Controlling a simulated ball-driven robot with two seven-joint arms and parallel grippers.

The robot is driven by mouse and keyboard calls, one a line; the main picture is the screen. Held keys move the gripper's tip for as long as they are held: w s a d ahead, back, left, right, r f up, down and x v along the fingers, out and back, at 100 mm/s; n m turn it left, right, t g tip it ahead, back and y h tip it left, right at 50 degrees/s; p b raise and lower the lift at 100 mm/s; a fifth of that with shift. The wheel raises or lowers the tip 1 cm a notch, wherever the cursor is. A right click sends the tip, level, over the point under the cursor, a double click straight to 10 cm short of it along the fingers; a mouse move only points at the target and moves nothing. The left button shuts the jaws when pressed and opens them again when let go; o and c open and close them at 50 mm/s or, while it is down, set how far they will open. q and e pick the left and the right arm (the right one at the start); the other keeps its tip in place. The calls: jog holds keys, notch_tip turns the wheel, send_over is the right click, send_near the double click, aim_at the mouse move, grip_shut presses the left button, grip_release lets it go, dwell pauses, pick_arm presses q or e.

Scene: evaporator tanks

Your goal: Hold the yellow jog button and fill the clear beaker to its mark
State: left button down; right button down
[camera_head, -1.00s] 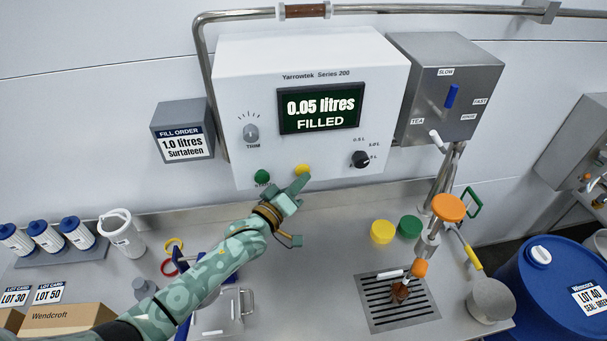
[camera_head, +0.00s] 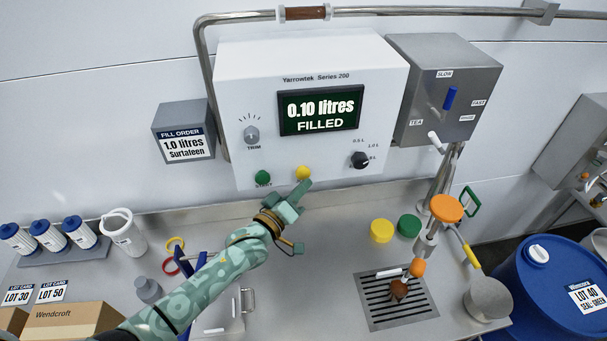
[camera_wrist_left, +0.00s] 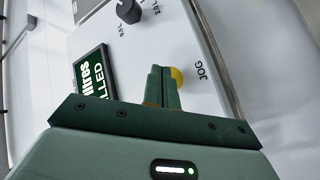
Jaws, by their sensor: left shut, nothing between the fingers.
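The yellow jog button (camera_head: 303,172) is on the lower front of the white Yarrowtek panel (camera_head: 240,90). My left gripper (camera_head: 301,188) is shut and empty, its fingertips at the lower edge of the button. In the left wrist view the closed fingers (camera_wrist_left: 165,88) partly cover the yellow button (camera_wrist_left: 178,77), so exact contact is hidden. The display (camera_head: 320,110) reads 0.10 litres FILLED. An orange-tipped spout (camera_head: 417,267) points down over the drain grate (camera_head: 375,312). A small brown patch (camera_head: 399,289) shows below it; I cannot make out the clear beaker or its mark there.
A green button (camera_head: 263,177) and black selector knob (camera_head: 360,160) flank the yellow one. Yellow (camera_head: 382,231) and green (camera_head: 409,226) discs lie on the counter.

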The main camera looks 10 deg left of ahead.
pick_arm(q)
jog(key=s+p, duration=0.1)
jog(key=s+d, duration=0.1)
jog(key=s, duration=0.1)
jog(key=s+d+p, duration=0.1)
jog(key=shift+s+p, duration=0.35)
jog(key=shift+f, duration=0.1)
dwell(3.0)
